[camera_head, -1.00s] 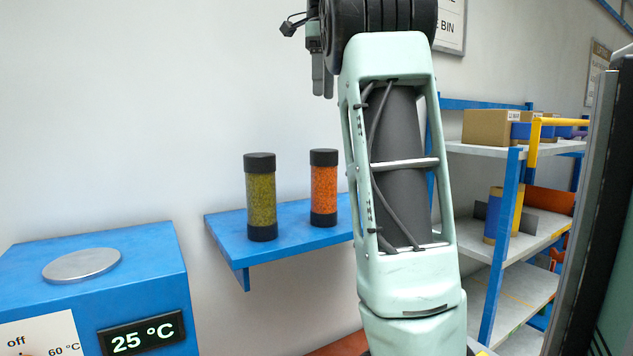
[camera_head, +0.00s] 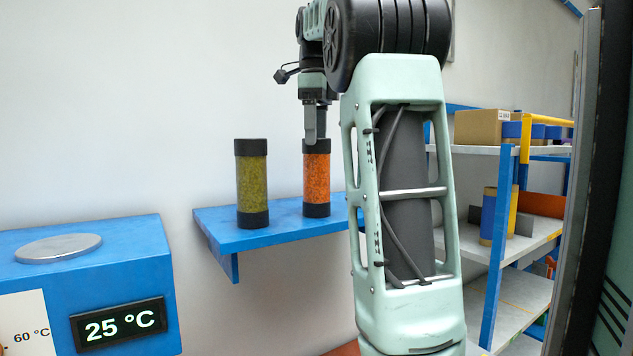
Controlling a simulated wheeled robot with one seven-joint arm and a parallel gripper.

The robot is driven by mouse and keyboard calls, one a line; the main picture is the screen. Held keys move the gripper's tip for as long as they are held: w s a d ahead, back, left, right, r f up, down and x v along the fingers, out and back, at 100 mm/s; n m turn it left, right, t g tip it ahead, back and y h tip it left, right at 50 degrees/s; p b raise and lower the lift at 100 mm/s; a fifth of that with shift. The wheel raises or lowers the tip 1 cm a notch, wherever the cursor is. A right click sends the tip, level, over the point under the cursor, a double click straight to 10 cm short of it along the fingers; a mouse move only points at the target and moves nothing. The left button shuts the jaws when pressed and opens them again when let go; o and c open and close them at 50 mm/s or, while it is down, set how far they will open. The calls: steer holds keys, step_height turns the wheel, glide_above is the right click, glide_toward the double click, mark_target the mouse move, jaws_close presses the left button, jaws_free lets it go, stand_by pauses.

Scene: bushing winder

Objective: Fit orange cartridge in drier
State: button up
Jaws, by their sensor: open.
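The orange cartridge (camera_head: 316,180), a clear tube of orange beads with black caps, stands upright on the blue wall shelf (camera_head: 275,236). My gripper (camera_head: 316,138) points down right at its top cap, its fingers overlapping the cap in the picture. The gripper is open; I cannot tell whether the fingers touch the cap. The drier (camera_head: 90,275) is a blue box at the lower left with a round grey disc (camera_head: 58,248) on top and a display reading 25 °C.
An olive-green cartridge (camera_head: 252,184) stands upright to the left of the orange one on the same shelf. My arm fills the right middle. Behind it are grey rack shelves (camera_head: 520,237) with boxes. A dark panel (camera_head: 600,180) stands at the far right.

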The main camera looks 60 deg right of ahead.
mark_target(316, 156)
steer(key=shift+f+p, duration=0.65)
steer(key=shift+f, duration=2.1)
steer(key=c, duration=1.3)
